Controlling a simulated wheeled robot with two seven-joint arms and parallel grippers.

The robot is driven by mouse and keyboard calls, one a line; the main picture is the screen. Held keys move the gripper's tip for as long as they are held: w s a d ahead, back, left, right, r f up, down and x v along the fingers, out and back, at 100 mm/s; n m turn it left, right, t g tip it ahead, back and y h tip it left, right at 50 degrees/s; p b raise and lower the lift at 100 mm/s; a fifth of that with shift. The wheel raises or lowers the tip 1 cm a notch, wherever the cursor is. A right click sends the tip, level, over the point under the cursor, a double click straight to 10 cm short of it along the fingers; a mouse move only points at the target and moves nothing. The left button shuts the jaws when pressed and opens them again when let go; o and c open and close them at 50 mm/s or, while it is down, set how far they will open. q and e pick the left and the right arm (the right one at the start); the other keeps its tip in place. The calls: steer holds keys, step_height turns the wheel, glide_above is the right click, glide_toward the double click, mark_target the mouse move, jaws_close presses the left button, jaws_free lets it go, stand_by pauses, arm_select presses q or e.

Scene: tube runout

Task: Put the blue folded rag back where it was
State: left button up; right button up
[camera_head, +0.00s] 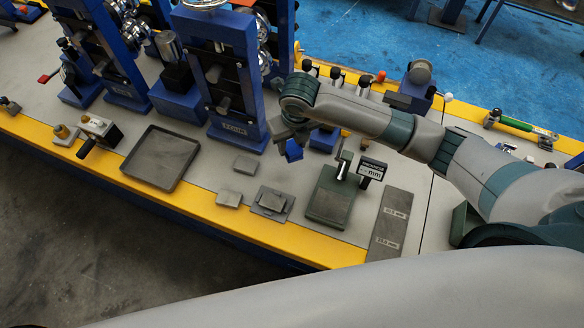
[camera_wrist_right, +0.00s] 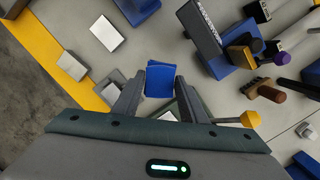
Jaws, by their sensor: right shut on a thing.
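The blue folded rag (camera_head: 293,151) hangs at the tip of my right gripper (camera_head: 288,130), above the bench. In the right wrist view the rag (camera_wrist_right: 160,79) sits between the two fingers of my right gripper (camera_wrist_right: 159,92), which is shut on it. The rag appears raised off the bench top, with small grey blocks and a flat plate below and beside it. My left gripper is not in view.
An empty dark tray (camera_head: 161,158) lies to the left on the bench. Small grey blocks (camera_head: 245,165) and a green-based gauge (camera_head: 330,198) lie near the yellow front edge (camera_head: 215,215). Blue roller stands (camera_head: 225,60) rise behind. A label plate (camera_head: 390,222) lies at right.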

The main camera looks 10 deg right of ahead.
steer(key=shift+f+p, duration=0.7)
steer(key=shift+f, duration=2.25)
step_height(320, 180, down, 4)
steer(key=shift+r+p, duration=0.2)
steer(key=shift+p, duration=0.35)
steer(key=shift+f, duration=0.25)
steer(key=shift+f, duration=0.1)
steer(key=o, duration=1.1)
